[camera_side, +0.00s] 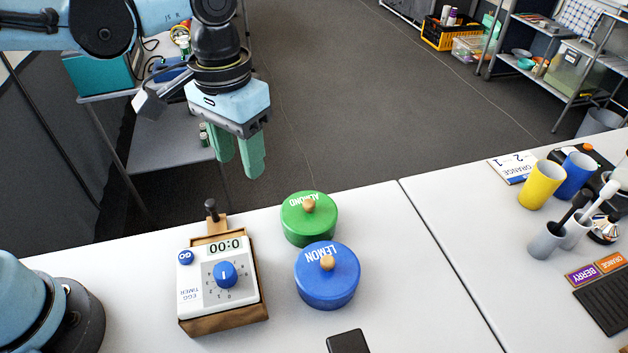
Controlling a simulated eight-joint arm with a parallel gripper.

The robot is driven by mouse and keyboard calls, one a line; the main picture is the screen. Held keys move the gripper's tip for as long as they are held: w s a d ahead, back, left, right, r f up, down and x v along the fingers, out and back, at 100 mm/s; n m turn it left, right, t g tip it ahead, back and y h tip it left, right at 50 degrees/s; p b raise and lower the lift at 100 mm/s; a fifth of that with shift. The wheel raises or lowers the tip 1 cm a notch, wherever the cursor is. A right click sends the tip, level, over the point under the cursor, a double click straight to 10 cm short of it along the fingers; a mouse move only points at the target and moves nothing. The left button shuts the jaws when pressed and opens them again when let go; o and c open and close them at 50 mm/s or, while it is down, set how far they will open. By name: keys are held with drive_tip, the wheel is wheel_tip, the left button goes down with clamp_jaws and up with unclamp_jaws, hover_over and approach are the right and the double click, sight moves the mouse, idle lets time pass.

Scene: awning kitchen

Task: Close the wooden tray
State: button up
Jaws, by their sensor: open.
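A wooden tray (226,322) stands on the white table, left of centre in the side view. A white egg timer (215,285) with a blue dial and a 0:00 display sits in it and hides most of its inside. A dark knob on a wooden tab (217,224) sticks out at the tray's far end. My gripper (240,170) hangs with its green fingers pointing down, above and beyond the table's far edge, near the tray's far end. Its fingers are apart with nothing between them.
A green ALMOND canister (309,219) and a blue LEMON canister (327,276) stand right of the tray. A black object (348,342) lies at the front edge. Yellow (541,185) and blue cups (575,176) stand at the right. The table between the canisters and cups is clear.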

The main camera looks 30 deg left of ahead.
drive_tip(key=n, duration=0.1)
hover_over(210, 203)
drive_tip(key=shift+f, duration=5.95)
clamp_jaws()
